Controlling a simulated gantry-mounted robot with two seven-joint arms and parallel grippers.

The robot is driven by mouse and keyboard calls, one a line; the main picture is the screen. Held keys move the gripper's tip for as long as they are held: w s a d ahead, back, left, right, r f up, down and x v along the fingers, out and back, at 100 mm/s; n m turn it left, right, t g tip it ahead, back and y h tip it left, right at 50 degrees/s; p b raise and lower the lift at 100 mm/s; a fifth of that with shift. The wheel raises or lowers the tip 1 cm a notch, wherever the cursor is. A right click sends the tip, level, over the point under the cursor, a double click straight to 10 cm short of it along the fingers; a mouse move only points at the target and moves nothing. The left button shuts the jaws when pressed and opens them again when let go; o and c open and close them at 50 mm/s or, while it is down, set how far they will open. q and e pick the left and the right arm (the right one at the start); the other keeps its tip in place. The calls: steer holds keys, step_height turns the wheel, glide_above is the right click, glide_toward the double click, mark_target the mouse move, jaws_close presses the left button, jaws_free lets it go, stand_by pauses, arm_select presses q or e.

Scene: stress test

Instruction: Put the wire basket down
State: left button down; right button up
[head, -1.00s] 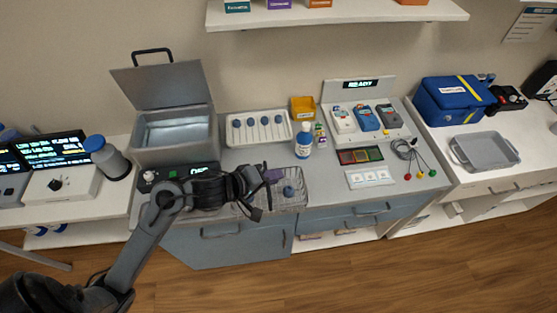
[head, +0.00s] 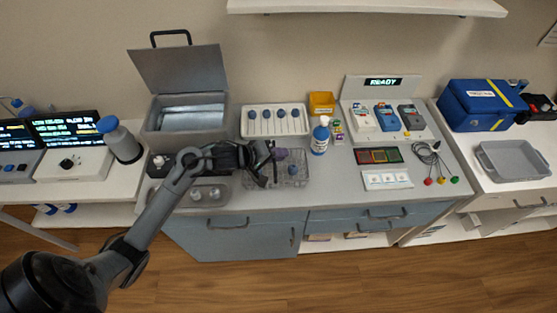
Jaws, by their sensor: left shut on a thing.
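The wire basket (head: 297,181) is a thin silver mesh basket over the middle of the grey counter, below the swab tray. A purple item (head: 281,153) and a blue-topped item (head: 292,169) show at it. My left gripper (head: 267,165) is at the basket's left side, shut on it; the dark fingers hide part of that side. I cannot tell whether the basket's underside touches the counter (head: 330,193). My right gripper is not in view.
An open steel box (head: 187,119) stands behind my left arm. A steel tray with two round cups (head: 204,196) lies left of the basket. Bare counter lies around the basket's front.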

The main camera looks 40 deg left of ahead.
arm_select(q)
step_height(320, 180, down, 2)
steer(key=shift+f+b, duration=0.15)
steer(key=shift+b, duration=0.15)
steer(key=shift+f, duration=0.15)
steer(key=c, duration=1.1)
jaws_free()
